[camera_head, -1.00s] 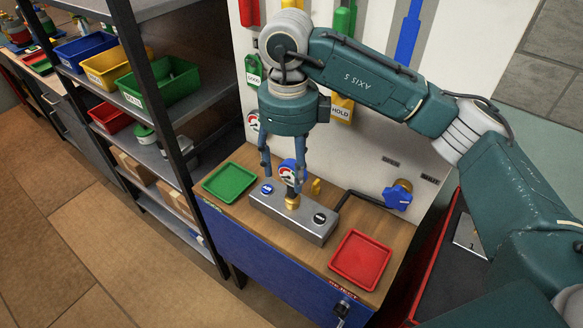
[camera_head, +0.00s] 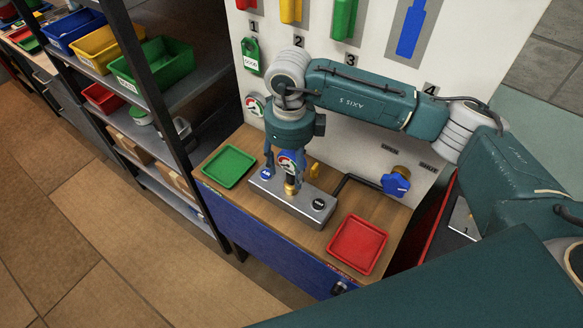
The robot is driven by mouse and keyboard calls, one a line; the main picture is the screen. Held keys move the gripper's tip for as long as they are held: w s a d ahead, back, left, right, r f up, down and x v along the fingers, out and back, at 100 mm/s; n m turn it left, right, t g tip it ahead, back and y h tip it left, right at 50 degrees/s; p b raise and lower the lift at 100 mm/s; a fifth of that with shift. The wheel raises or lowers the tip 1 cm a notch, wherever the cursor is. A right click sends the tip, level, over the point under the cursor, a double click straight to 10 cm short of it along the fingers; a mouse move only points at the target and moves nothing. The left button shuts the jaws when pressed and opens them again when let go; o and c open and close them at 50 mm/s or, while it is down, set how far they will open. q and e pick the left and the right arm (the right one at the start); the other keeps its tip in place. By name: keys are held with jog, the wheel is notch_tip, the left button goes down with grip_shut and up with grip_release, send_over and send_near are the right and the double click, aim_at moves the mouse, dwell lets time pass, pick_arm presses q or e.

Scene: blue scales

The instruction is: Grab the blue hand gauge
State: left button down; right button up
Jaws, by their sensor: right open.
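The blue hand gauge (camera_head: 288,159) has a round white and red dial face. It stands upright on a brass fitting on a grey metal block (camera_head: 281,197) on the wooden bench top. My right gripper (camera_head: 286,170) points down over it from above. Its fingers are apart, one on each side of the gauge. I cannot tell whether they touch it. My left gripper is out of view.
A green tray (camera_head: 229,166) lies left of the block and a red tray (camera_head: 357,244) right of it. A blue valve knob (camera_head: 396,182) sits on the back panel. A shelf with coloured bins (camera_head: 164,72) stands at left.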

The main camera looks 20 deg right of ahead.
jog(key=shift+f, duration=0.8)
jog(key=shift+c, duration=0.7)
jog(key=c, duration=0.5)
grip_shut()
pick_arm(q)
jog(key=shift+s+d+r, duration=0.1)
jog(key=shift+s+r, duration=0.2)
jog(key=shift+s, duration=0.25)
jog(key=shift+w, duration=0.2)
pick_arm(e)
jog(key=shift+w, duration=0.1)
